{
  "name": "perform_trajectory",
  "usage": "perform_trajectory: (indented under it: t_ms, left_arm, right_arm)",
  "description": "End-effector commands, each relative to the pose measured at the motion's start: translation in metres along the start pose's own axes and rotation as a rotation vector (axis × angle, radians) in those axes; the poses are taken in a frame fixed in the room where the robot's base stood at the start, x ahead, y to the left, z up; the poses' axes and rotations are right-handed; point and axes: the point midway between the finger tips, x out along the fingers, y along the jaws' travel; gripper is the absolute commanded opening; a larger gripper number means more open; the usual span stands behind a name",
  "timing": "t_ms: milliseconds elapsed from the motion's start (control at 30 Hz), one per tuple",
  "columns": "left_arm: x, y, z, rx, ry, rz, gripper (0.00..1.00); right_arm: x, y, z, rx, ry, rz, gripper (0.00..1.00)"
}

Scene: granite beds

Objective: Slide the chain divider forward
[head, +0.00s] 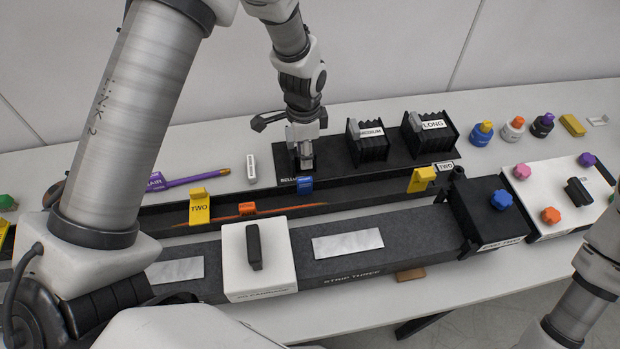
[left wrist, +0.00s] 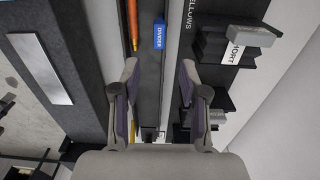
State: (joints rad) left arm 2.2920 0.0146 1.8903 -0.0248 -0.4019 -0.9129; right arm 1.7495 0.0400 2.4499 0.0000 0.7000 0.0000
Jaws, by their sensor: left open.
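The chain divider is a small blue block (head: 305,185) in the long dark channel (head: 345,193), in front of the bellows row in the head view. In the left wrist view the blue block (left wrist: 158,33), lettered DIVIDER, lies ahead of my fingers, near the channel's bellows side. My left gripper (head: 290,124) hangs above the bellows side of the channel. Its fingers stand wide apart in the left wrist view (left wrist: 158,76), with nothing between them. It appears apart from the divider. My right arm shows at the lower right, but its gripper is out of view.
Bellows labelled MEDIUM (head: 371,143) and LONG (head: 430,135) stand right of my gripper. The SHORT bellows (left wrist: 235,50) is close beside it. An orange piece (head: 247,208) and yellow TWO marker (head: 199,207) sit along the channel. A white block (head: 277,245) stands in front.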

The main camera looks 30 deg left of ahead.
Motion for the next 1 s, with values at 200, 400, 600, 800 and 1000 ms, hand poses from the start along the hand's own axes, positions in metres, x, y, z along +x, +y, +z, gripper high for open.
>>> perform_trajectory:
  t_ms: [200, 400, 600, 800, 1000]
  left_arm:
    - [0.028, 0.000, 0.000, 0.000, 0.000, 0.001, 0.44]
    - [0.054, 0.001, 0.001, 0.000, -0.003, 0.003, 0.44]
    - [0.090, 0.000, 0.000, 0.000, -0.001, 0.002, 0.44]
    - [0.101, 0.000, 0.000, 0.000, 0.001, -0.001, 0.44]
    - [0.101, 0.000, 0.000, 0.000, 0.000, -0.001, 0.19]
  right_arm:
    - [0.024, 0.000, 0.000, 0.000, 0.000, 0.000, 0.40]
    - [0.011, 0.000, 0.000, 0.000, 0.001, 0.000, 0.40]
    - [0.001, 0.000, 0.000, 0.000, 0.001, 0.000, 0.40]
    - [0.001, 0.000, 0.000, 0.000, 0.000, 0.000, 0.40]
    - [0.001, 0.000, 0.000, 0.000, 0.000, 0.000, 0.40]
